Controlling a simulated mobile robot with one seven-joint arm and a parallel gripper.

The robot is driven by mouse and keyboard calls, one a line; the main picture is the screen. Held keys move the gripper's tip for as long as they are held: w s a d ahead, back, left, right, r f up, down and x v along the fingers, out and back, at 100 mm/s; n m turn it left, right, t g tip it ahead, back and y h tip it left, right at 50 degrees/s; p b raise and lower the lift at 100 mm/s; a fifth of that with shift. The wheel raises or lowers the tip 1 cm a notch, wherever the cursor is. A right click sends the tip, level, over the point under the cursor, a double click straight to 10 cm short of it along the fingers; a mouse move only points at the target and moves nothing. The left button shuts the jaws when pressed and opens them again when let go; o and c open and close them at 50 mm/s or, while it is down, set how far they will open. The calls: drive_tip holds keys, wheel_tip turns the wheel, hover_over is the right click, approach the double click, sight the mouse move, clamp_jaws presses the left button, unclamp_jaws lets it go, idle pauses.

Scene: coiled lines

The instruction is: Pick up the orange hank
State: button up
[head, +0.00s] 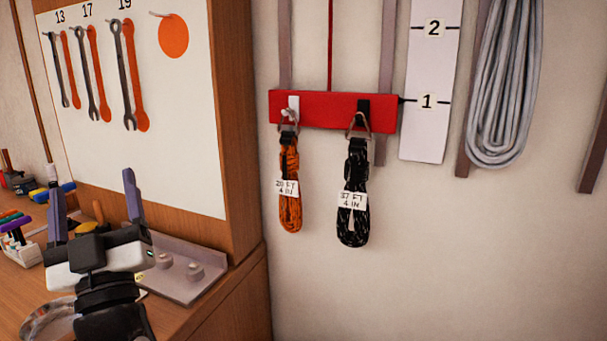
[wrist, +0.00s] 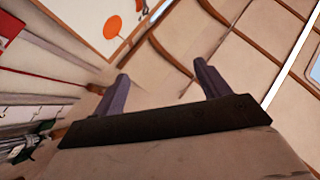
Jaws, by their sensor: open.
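The orange hank (head: 290,185) hangs from a hook at the left end of a red board (head: 330,111) on the wall in the head view. A white tag (head: 287,187) on it reads about 20 FT 4 IN. A black hank (head: 353,195) with its own white tag hangs to its right, apart from it. My gripper (head: 92,202) is left of the orange hank, over the workbench, with its two purple-grey fingers apart and nothing between them. The fingers also show in the wrist view (wrist: 162,88), open and empty. Neither hank can be made out in the wrist view.
A pegboard with wrenches (head: 122,75) stands behind my gripper, its wooden side panel (head: 236,120) between gripper and hanks. A grey bracket (head: 178,272) and coloured tools (head: 15,228) are on the workbench. A grey coil (head: 503,85) hangs at right. The wall below the hanks is clear.

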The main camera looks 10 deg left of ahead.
drive_tip(key=w+d+f+m+t+h+p, duration=0.1)
drive_tip(key=w+d+f+m+t+h, duration=0.15)
drive_tip(key=w+m+h, duration=0.65)
drive_tip(key=m+g+h+p, duration=0.2)
drive_tip(key=m+g+h, duration=0.4)
drive_tip(key=h, duration=0.8)
approach(285, 200)
drive_tip(key=x, duration=0.1)
drive_tip(key=p+x, duration=0.1)
drive_tip(key=x, duration=0.2)
drive_tip(key=shift+w+d+r+p, duration=0.15)
drive_tip(key=shift+d+r+p, duration=0.1)
drive_tip(key=shift+p, duration=0.05)
drive_tip(key=shift+f+p+x, duration=0.1)
drive_tip(key=shift+p+x, duration=0.45)
drive_tip(key=shift+x, duration=1.05)
drive_tip(key=shift+f+p+x, duration=0.15)
drive_tip(key=shift+p+x, duration=0.4)
drive_tip(key=shift+x, duration=1.1)
drive_tip(key=shift+a, duration=0.1)
drive_tip(key=c, duration=1.2)
